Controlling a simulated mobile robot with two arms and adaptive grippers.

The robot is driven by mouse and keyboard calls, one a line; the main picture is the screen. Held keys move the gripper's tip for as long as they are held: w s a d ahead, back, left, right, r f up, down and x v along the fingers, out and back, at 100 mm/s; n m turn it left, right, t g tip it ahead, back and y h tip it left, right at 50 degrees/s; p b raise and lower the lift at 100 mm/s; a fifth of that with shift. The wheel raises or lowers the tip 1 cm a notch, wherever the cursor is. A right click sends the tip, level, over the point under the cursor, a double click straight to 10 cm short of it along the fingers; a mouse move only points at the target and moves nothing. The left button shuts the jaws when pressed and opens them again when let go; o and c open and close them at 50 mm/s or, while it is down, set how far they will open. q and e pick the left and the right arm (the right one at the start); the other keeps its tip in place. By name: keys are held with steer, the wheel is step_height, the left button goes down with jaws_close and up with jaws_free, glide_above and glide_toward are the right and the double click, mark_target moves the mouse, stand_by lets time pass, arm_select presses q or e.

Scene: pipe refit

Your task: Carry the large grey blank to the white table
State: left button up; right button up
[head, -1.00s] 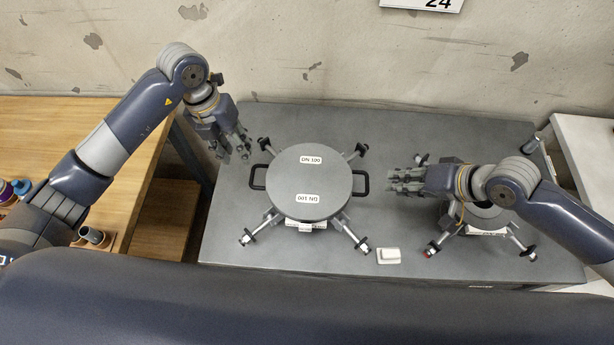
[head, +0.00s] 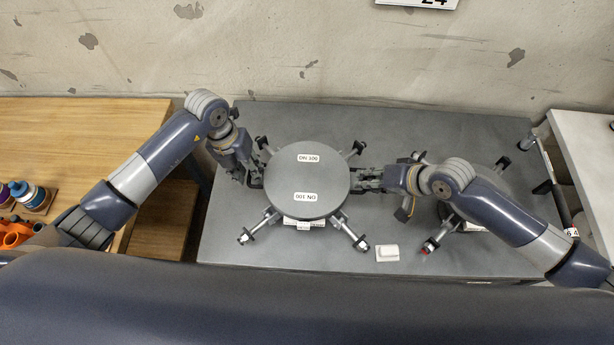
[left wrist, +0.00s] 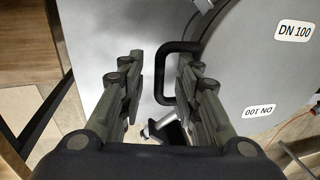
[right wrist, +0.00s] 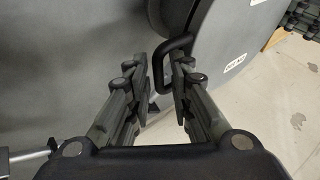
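The large grey blank (head: 308,180) is a round disc labelled DN 100, resting on a holder with several clamp arms on the grey table (head: 385,115). It has a black handle on each side. My left gripper (head: 252,180) is at the left handle; in the left wrist view the fingers are open, with the handle (left wrist: 166,75) by the right finger. My right gripper (head: 366,180) is at the right handle, also open, with the handle (right wrist: 178,45) at its right finger in the right wrist view. The white table (head: 590,150) stands at the far right.
A second clamp holder (head: 470,215) with a grey disc is on the right, partly hidden under my right arm. A small white block (head: 387,254) lies near the front edge. A wooden table (head: 80,130) with coloured parts stands on the left.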

arm_select(q)
steer(key=shift+f, duration=0.2)
arm_select(e)
steer(key=shift+w+f, duration=0.1)
arm_select(q)
steer(key=c, duration=0.4)
arm_select(e)
steer(key=c, duration=0.4)
arm_select(q)
jaws_close()
arm_select(e)
jaws_close()
arm_select(q)
steer(key=shift+r, duration=0.2)
